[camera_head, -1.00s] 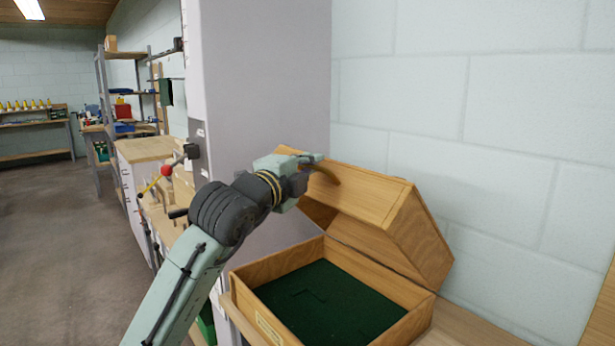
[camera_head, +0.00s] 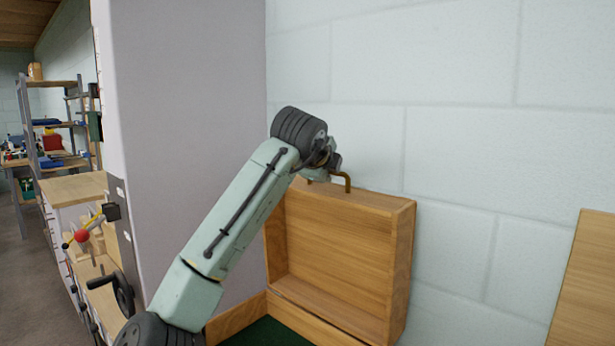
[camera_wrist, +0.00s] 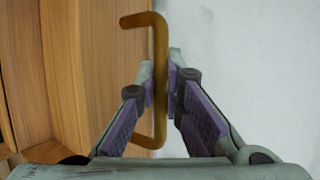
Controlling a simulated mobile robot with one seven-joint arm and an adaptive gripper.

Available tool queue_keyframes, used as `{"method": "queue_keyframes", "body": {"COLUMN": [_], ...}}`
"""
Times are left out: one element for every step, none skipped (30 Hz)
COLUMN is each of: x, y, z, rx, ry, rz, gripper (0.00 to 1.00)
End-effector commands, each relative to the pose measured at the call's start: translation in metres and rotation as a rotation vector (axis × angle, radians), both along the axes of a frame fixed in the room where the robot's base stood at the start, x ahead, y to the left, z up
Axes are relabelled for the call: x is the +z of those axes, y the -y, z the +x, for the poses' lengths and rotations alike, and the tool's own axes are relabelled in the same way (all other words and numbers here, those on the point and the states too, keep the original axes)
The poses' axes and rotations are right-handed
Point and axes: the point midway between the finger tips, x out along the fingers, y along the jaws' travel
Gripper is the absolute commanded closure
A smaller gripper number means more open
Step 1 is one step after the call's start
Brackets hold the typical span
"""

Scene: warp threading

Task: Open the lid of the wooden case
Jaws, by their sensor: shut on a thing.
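The wooden case has its lid (camera_head: 340,255) swung up to about upright, with its hollow inner side facing the camera. Only a corner of the case's base (camera_head: 238,318) shows at the bottom of the head view, with green lining (camera_head: 270,333) inside. A brass-coloured handle (camera_head: 347,181) sits at the lid's top edge. In the wrist view my gripper (camera_wrist: 160,85) has its fingertips closed around the middle of the handle (camera_wrist: 158,25). The lid's wood (camera_wrist: 85,80) fills the left of that view. In the head view my arm partly hides the gripper.
A pale block wall (camera_head: 460,150) stands close behind the lid. A tall grey cabinet side (camera_head: 190,130) rises to the left. A workbench (camera_head: 75,187) with a red-knobbed device (camera_head: 81,235) is farther left. A wooden panel (camera_head: 585,285) stands at the right.

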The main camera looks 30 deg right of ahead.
Motion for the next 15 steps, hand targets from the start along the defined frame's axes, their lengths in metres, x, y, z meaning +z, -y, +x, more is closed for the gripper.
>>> {"method": "queue_keyframes", "body": {"x": [0.001, 0.000, 0.000, -0.001, -0.001, -0.002, -0.003, -0.003, -0.003, -0.004, -0.004, -0.005, -0.005, -0.005, -0.006], "y": [0.009, 0.013, 0.017, 0.021, 0.024, 0.028, 0.030, 0.032, 0.035, 0.036, 0.037, 0.039, 0.040, 0.041, 0.042], "z": [0.002, 0.004, 0.006, 0.007, 0.008, 0.010, 0.011, 0.012, 0.013, 0.014, 0.014, 0.015, 0.015, 0.016, 0.016], "rx": [0.000, 0.000, 0.001, 0.001, 0.002, 0.001, 0.002, 0.002, 0.002, 0.001, 0.003, 0.002, 0.002, 0.002, 0.003], "ry": [-0.005, -0.010, -0.014, -0.018, -0.020, -0.024, -0.027, -0.028, -0.031, -0.032, -0.034, -0.037, -0.038, -0.038, -0.039], "rz": [0.018, 0.030, 0.044, 0.054, 0.062, 0.072, 0.079, 0.085, 0.093, 0.097, 0.102, 0.107, 0.110, 0.112, 0.115], "gripper": [1.00, 1.00, 1.00, 1.00, 1.00, 1.00, 1.00, 1.00, 1.00, 1.00, 1.00, 1.00, 1.00, 1.00, 1.00]}}
